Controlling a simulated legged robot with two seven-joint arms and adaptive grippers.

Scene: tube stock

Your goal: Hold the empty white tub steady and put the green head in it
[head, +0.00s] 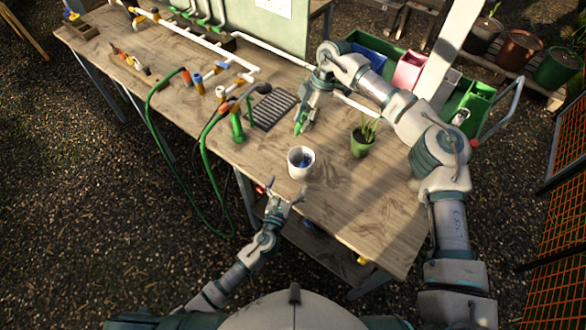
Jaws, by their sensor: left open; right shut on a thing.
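The white tub (292,167) stands upright on the wooden table near its front edge. Something small, dark and blue shows inside it. My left gripper (284,193) is open and empty, just in front of the tub and apart from it. My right gripper (303,122) is shut on a small green thing, which looks like the green head (298,128). It is behind the tub in the picture, not over its opening. The fingers hide part of the green head.
A potted plant (361,146) stands right of the tub. A green upright piece (237,127) with a hose and a dark slatted tray (273,108) are to the left and behind. White pipes (205,45) run along the back. The table's front right is clear.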

